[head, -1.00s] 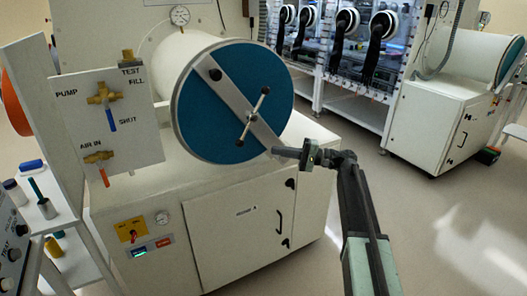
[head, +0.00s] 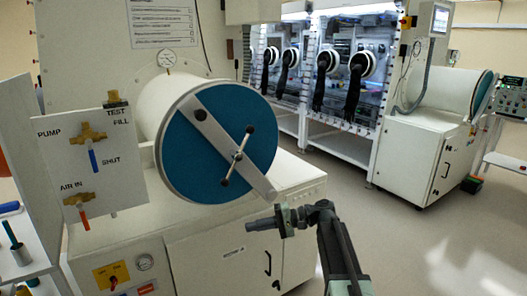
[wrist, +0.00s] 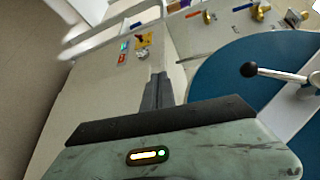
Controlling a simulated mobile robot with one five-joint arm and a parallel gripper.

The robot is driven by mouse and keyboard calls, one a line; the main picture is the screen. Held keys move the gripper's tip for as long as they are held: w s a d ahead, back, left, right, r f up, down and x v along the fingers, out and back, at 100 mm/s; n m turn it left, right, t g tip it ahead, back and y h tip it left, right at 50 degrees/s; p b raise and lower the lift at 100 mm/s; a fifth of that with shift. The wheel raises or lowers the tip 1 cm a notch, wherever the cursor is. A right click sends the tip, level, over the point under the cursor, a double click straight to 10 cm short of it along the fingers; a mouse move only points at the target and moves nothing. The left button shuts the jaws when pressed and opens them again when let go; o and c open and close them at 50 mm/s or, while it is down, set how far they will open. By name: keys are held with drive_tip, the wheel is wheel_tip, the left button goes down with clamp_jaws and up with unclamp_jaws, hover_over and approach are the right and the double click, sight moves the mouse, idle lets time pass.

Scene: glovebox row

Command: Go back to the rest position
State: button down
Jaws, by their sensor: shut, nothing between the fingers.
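My gripper (head: 262,224) is in front of the cabinet below the round blue door (head: 190,150), pointing left in the head view. Its fingers are together and hold nothing. In the wrist view the shut fingers (wrist: 157,92) point up the picture toward the cabinet front. The blue door also shows at the right of the wrist view (wrist: 220,75), with a black-knobbed handle (wrist: 249,69). The gripper looks apart from the door and its crossbar.
A valve panel (head: 60,150) with PUMP and AIR IN valves stands left of the chamber. A yellow switch plate (head: 111,275) is on the cabinet (head: 205,255). Gloveboxes (head: 300,75) line the back. A second chamber (head: 440,95) stands right. The floor (head: 400,235) at right is clear.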

drive_tip(key=s+d+f+h, duration=0.2)
drive_tip(key=s+f+h, duration=0.3)
drive_tip(key=s+f, duration=0.45)
drive_tip(key=s+d+f+h, duration=0.5)
drive_tip(key=d+f+h, duration=0.2)
drive_tip(key=d+f, duration=0.15)
drive_tip(key=s+d+h, duration=0.3)
drive_tip(key=d, duration=0.5)
wheel_tip(320, 180, up, 12)
drive_tip(key=w+n+p, duration=0.1)
drive_tip(key=p, duration=1.1)
drive_tip(key=shift+d+f+t+h, duration=0.2)
drive_tip(key=shift+d+t+h, duration=0.1)
